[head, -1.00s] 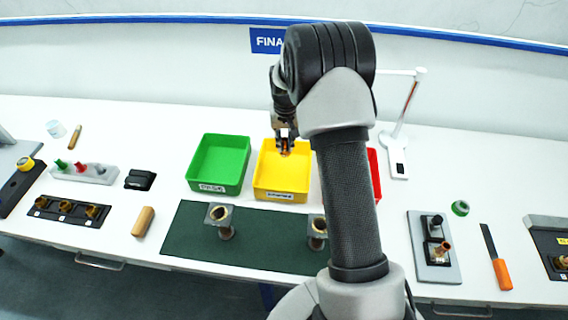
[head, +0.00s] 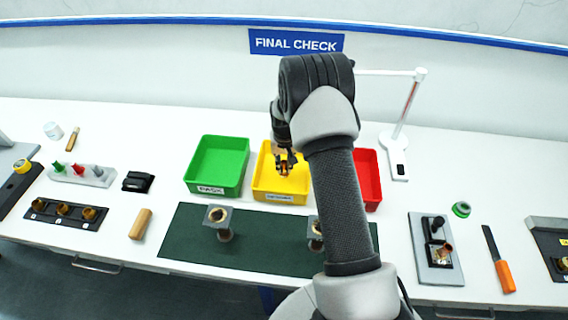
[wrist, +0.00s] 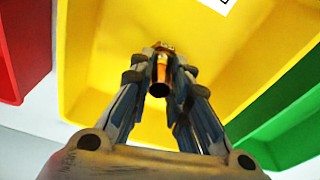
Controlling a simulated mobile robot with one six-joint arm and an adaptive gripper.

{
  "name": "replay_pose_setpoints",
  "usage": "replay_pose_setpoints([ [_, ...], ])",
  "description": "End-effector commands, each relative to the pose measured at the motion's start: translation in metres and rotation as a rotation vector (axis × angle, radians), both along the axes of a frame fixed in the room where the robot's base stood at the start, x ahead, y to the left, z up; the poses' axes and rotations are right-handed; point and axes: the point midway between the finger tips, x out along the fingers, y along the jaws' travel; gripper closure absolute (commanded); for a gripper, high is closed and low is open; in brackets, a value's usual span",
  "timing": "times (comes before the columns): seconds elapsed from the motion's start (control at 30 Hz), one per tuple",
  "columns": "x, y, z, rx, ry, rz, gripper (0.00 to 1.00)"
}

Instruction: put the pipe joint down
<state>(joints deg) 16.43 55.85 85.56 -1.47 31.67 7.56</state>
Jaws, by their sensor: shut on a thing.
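My gripper (head: 285,164) is over the yellow tray (head: 268,190) in the middle of the table. It is shut on the pipe joint (wrist: 161,72), a small copper-coloured tube with a dark open end. In the head view the joint is a small orange spot between the fingers. In the wrist view the yellow tray (wrist: 100,60) lies behind the fingers and the joint. I cannot tell whether the joint touches the tray floor. My arm hides the tray's right side.
A green tray (head: 205,187) labelled PACK stands left of the yellow one, a red tray (head: 371,200) right. A dark green mat (head: 270,248) with two flanged stands lies in front. A white lamp (head: 402,125) stands behind right.

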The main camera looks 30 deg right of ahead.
Motion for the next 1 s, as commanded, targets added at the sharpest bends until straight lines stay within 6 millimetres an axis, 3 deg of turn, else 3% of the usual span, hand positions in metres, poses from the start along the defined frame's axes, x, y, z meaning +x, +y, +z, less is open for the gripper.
replay_pose_setpoints([
  [0.07,0.0,0.0,-0.003,0.0,-0.001,0.0,1.0],
  [0.1,0.0,0.0,-0.004,0.0,0.0,0.0,0.82],
  [0.4,0.0,0.0,-0.003,0.0,0.001,0.0,0.62],
  [0.77,0.0,0.0,0.0,0.0,0.0,0.0,0.62],
  [1.0,-0.003,0.002,0.038,-0.001,-0.004,0.0,0.62],
])
